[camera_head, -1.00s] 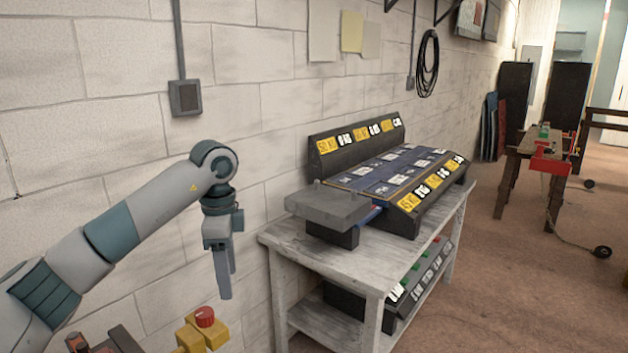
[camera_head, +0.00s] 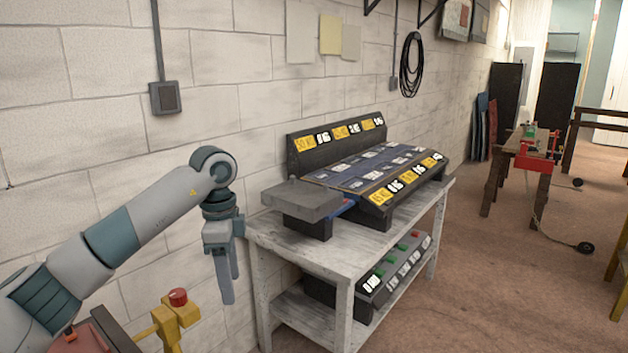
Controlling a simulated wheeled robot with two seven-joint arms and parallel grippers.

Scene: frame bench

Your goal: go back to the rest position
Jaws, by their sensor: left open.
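My left gripper (camera_head: 226,276) hangs down from my left arm at the left of the head view. It is open and empty, with its fingers pointing at the floor. It is left of the grey bench (camera_head: 268,238), in front of the pale block wall. I cannot tell how near the bench it is. My right gripper is not in view.
The bench bears a dark sloped rack (camera_head: 330,150) with yellow and white labels and a grey block (camera_head: 302,198). A labelled box (camera_head: 398,270) sits on its lower shelf. A red-knobbed yellow post (camera_head: 165,325) stands lower left. Brown floor (camera_head: 480,290) is open at right.

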